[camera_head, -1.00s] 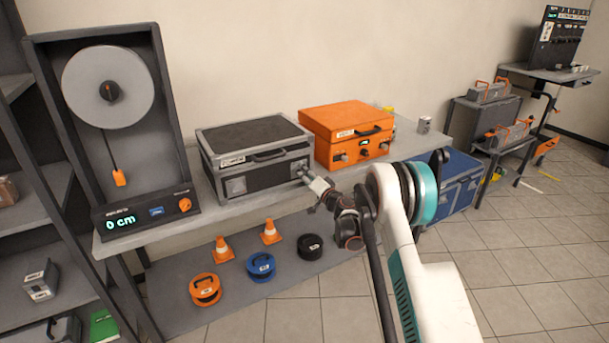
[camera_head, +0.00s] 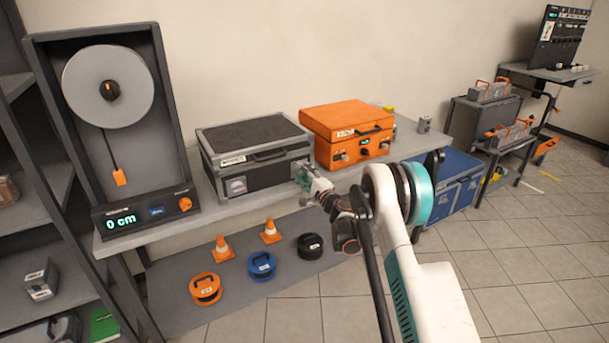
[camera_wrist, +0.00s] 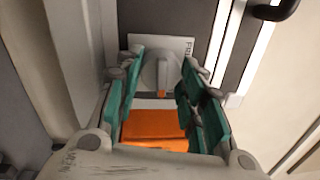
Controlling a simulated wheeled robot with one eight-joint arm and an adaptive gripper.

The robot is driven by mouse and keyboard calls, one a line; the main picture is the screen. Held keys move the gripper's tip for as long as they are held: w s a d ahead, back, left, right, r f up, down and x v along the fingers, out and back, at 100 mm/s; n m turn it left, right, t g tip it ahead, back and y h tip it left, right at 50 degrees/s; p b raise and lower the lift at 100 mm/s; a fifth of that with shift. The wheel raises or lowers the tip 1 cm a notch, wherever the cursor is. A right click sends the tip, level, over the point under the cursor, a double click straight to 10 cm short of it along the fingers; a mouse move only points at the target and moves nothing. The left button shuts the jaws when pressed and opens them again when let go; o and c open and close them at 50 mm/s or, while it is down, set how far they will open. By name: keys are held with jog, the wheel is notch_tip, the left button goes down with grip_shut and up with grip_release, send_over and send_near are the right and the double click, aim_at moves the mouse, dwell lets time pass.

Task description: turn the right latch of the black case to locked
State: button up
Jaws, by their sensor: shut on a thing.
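The black case (camera_head: 270,179) with silver edges stands closed on the grey bench. Its left latch (camera_head: 236,185) shows on the front face. My gripper (camera_head: 304,175) is at the right end of that face and hides the right latch in the head view. In the wrist view the right latch (camera_wrist: 159,70) is a grey knob on a white plate, with a small orange mark. My gripper's teal fingers (camera_wrist: 160,92) stand on both sides of the knob and are shut on it. The knob's exact angle is hard to read.
An orange case (camera_head: 347,128) stands close on the right of the black case. A measuring unit (camera_head: 150,215) with a display reading 0 cm is at the left. Cones and round reels lie on the lower shelf (camera_head: 225,300).

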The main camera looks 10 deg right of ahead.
jog(key=shift+m, duration=0.3)
jog(key=o, duration=1.1)
jog(key=shift+f, duration=0.1)
jog(key=v, duration=1.2)
